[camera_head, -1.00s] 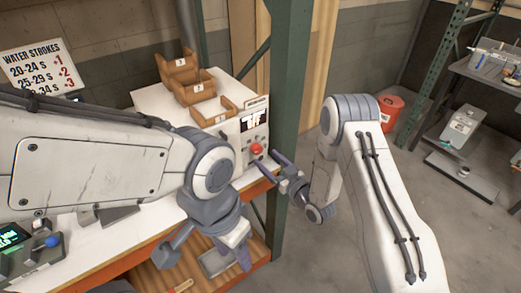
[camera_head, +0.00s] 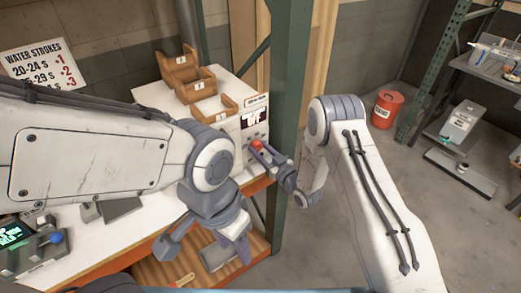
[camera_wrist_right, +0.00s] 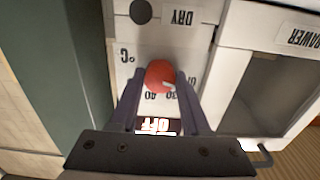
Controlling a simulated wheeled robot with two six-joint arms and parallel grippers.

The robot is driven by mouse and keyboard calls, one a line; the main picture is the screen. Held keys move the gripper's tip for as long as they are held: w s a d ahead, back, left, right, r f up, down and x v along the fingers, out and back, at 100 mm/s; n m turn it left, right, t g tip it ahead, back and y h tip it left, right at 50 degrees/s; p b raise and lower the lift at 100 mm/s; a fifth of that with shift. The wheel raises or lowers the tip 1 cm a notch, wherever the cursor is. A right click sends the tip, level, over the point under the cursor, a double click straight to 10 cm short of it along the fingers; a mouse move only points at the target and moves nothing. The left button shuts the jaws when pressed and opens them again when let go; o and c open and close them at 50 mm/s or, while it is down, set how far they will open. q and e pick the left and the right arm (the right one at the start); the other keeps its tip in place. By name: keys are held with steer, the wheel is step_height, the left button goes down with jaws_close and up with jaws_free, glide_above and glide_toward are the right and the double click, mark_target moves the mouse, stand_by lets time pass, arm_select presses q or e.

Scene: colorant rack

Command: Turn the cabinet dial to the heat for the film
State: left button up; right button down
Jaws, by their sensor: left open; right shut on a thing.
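The cabinet's red dial (camera_head: 257,145) is on the white front panel beside the green post. In the right wrist view the dial (camera_wrist_right: 159,74) sits between the purple fingers, with a pale mark on its lower right side. My right gripper (camera_head: 264,153) is shut on the dial. Printed numbers and "°C" surround the dial, partly hidden by the fingers. My left gripper (camera_head: 207,250) is open and empty, low in front of the bench.
The green post (camera_head: 288,110) stands close to my right gripper. A water strokes sign (camera_head: 40,75) stands at left.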

steer(key=m+b, duration=0.3)
steer(key=m, duration=0.1)
steer(key=shift+f, duration=0.15)
steer(key=m+b, duration=0.2)
steer(key=m, duration=0.2)
steer(key=shift+m, duration=0.3)
stand_by(0.3)
steer(key=shift+c, duration=1.8)
jaws_free()
